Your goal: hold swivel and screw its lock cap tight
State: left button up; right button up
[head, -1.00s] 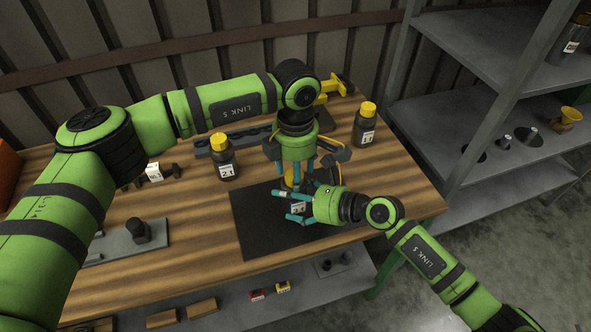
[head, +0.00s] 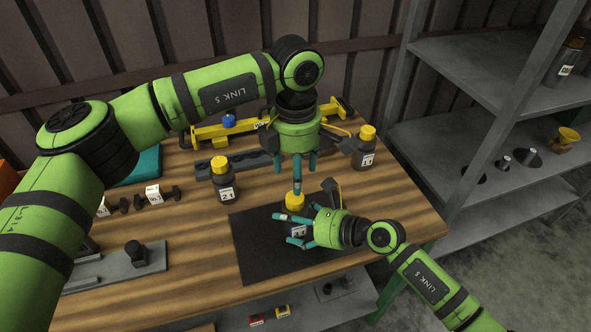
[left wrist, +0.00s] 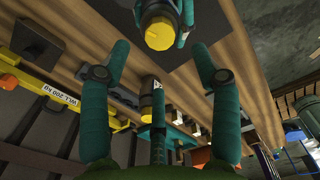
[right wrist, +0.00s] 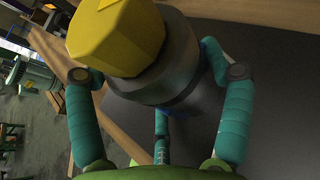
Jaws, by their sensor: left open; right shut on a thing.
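The swivel (head: 298,231) is a dark bottle-like body with a white label, upright over the black mat (head: 252,252). Its yellow lock cap (head: 295,201) sits on top; how tight it is cannot be told. My right gripper (head: 291,226) is shut around the swivel body from the side, below the cap. In the right wrist view the cap (right wrist: 115,40) and grey body (right wrist: 172,72) are close up between the fingers. My left gripper (head: 298,172) is open and empty above the cap, fingers pointing down. In the left wrist view the cap (left wrist: 160,33) is beyond its spread fingers.
Yellow-capped bottles stand at the left (head: 222,178) and right (head: 364,148) on the wooden table. A yellow level-like tool (head: 210,131) and a dark rack (head: 210,168) lie behind. A metal shelf (head: 440,133) stands at right.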

aim_at(295, 198)
pick_arm(q)
notch_tip(295, 198, down, 8)
jog(key=n, duration=0.7)
jog(key=shift+a, duration=0.1)
dwell(0.5)
jog(key=shift+c, duration=0.4)
jog(key=c, duration=1.1)
